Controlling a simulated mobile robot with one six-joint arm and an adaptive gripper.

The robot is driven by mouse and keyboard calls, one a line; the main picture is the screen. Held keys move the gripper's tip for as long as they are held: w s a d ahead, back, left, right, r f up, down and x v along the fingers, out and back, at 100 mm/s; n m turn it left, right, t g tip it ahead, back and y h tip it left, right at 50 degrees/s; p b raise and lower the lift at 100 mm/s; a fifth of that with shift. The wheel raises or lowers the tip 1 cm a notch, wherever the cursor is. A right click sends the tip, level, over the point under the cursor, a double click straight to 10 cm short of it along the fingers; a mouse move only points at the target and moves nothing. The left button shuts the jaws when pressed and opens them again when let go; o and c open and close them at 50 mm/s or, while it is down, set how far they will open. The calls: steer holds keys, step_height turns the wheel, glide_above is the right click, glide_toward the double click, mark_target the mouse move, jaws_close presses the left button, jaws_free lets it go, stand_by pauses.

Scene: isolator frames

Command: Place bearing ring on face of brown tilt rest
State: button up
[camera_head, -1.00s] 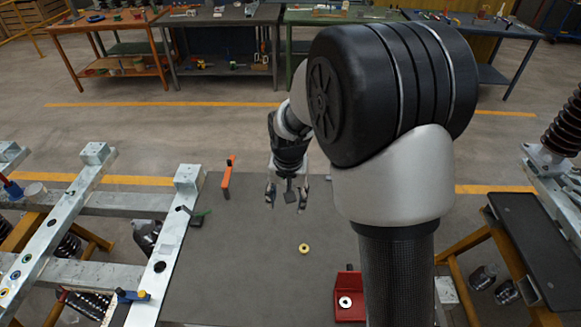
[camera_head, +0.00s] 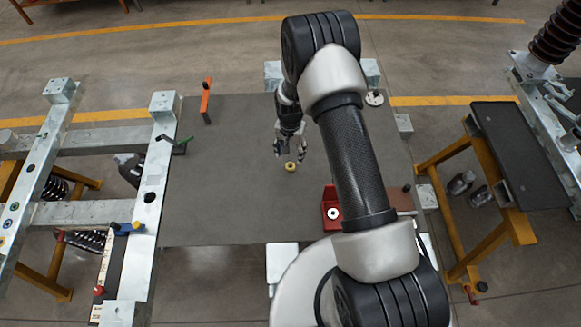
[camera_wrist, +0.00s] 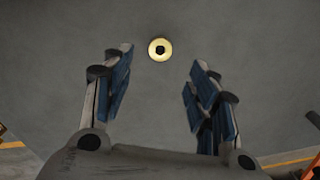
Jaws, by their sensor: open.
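The bearing ring (camera_head: 291,166), yellow with a dark hole, lies flat on the grey table mat. In the wrist view the ring (camera_wrist: 151,50) lies on bare grey surface, beyond and between the fingertips. My gripper (camera_head: 288,153) is open and empty, pointing down close to the ring; it does not appear to touch it. Its blue-padded fingers (camera_wrist: 158,82) stand wide apart in the wrist view. A brown plate (camera_head: 403,199), seemingly the brown tilt rest, is at the table's right side, partly hidden behind my arm; its tilt cannot be told.
A red block (camera_head: 327,222) with a pale ring on it stands just left of my arm. An orange upright (camera_head: 205,104) stands at the back left. Metal frame rails (camera_head: 154,190) border the table's left. The mat (camera_head: 225,190) left of the ring is clear.

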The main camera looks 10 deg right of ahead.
mark_target(290, 165)
step_height(290, 165, down, 9)
steer(key=shift+r+b, duration=0.2)
steer(key=shift+b, duration=0.25)
steer(key=shift+c, duration=0.3)
jaws_close()
stand_by(0.4)
steer(key=shift+r, duration=0.15)
